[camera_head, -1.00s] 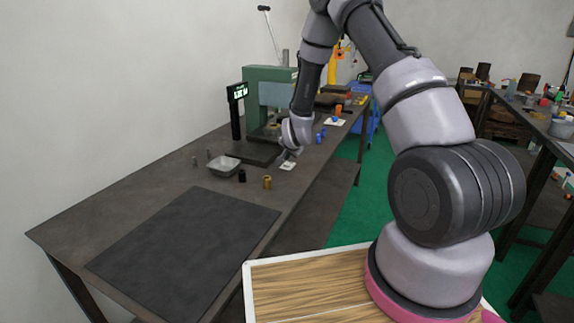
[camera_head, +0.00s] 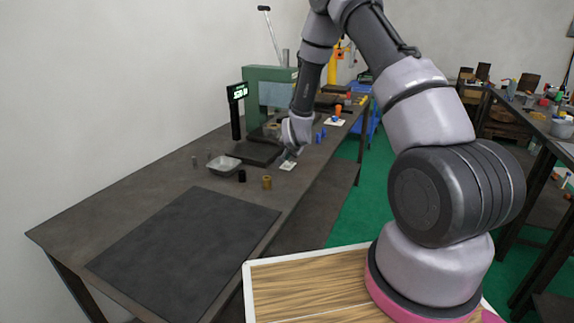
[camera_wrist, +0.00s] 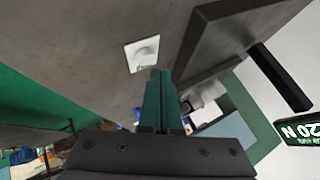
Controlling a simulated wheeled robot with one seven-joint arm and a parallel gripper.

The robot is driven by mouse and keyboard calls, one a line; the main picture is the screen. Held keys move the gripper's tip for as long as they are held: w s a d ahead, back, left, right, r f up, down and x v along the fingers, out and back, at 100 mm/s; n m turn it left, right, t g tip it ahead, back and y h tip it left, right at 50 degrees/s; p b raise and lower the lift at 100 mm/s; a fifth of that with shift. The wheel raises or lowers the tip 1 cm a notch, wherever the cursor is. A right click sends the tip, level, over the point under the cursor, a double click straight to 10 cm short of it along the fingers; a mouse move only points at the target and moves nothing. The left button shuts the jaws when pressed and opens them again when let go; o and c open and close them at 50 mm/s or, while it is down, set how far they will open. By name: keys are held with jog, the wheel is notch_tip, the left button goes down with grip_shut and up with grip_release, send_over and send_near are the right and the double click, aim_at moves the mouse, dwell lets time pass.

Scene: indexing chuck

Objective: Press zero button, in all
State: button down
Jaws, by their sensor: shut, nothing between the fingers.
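A white square plate with a round white button (camera_head: 288,165) lies on the near-right part of the bench. It also shows in the wrist view (camera_wrist: 143,53), just beyond my fingertips. My gripper (camera_head: 291,155) points down beside the plate, and in the wrist view its green fingers (camera_wrist: 158,73) are together with nothing between them. The fingertips overlap the plate's lower edge in that view; I cannot tell whether they touch it. A display on a black post (camera_head: 238,92) shows lit characters; its edge shows in the wrist view (camera_wrist: 296,130), rotated and cut off.
The green press (camera_head: 268,88) with its dark base plate (camera_head: 255,153) stands behind. A grey tray (camera_head: 223,165), a black cylinder (camera_head: 242,176) and a brass cylinder (camera_head: 267,182) stand left of the plate. A dark mat (camera_head: 185,250) covers the bench front. Blue pieces (camera_head: 320,136) stand farther back.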

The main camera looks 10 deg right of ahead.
dwell(0.3)
jog(key=shift+f, duration=0.4)
jog(key=shift+f, duration=0.6)
dwell(0.8)
jog(key=shift+r, duration=0.1)
jog(key=shift+r, duration=0.85)
jog(key=shift+r, duration=2.55)
jog(key=shift+r, duration=0.1)
